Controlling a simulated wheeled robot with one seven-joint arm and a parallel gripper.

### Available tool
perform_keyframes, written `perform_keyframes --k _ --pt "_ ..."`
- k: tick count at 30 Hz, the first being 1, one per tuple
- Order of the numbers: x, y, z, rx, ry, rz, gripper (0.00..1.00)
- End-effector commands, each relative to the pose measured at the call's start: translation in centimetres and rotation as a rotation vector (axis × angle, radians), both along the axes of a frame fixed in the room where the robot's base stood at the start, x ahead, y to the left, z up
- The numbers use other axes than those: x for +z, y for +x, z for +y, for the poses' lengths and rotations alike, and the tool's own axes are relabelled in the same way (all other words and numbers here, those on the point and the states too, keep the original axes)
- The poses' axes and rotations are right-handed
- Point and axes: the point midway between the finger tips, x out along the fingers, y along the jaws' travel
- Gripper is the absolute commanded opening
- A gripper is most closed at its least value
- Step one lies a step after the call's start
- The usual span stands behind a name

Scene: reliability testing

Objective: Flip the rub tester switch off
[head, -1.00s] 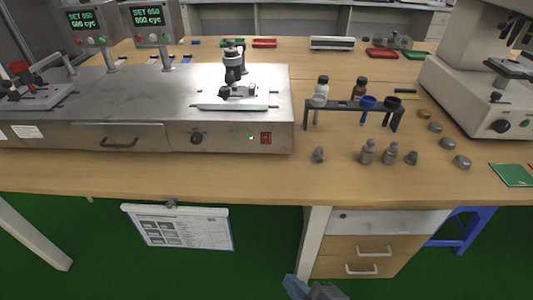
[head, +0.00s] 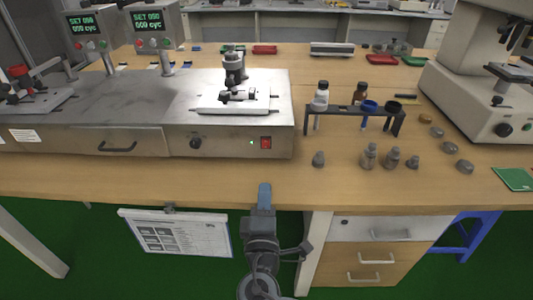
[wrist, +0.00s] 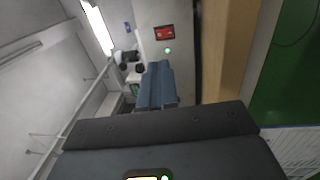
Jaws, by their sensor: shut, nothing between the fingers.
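The rub tester (head: 230,135) is a long metal box on the wooden bench. Its red rocker switch (head: 266,142) is on the front panel at the right end, with a lit green lamp beside it. The switch also shows in the wrist view (wrist: 164,33), above the fingers, with the green lamp just below it. My gripper (head: 264,190) is in front of the bench edge, below the switch and apart from it. Its blue-grey fingers are together and empty, and they also show in the wrist view (wrist: 158,75).
A dark rack (head: 355,112) with bottles and cups stands right of the tester. Several small metal weights (head: 369,156) sit near the bench's front. A clipboard (head: 175,232) hangs below the bench edge, left of my arm. Drawers (head: 375,258) are below right.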

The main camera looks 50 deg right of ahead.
Motion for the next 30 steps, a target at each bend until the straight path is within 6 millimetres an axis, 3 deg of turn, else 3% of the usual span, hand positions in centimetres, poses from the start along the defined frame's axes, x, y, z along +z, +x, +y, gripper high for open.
perform_keyframes --k 7,21,30 --pt "0.4 1.3 -1.8 -0.002 -0.001 -0.001 0.00" --pt "1.6 6.8 -8.7 -0.002 0.000 0.000 0.00" --pt "1.7 8.4 -10.8 0.000 0.001 0.000 0.00"
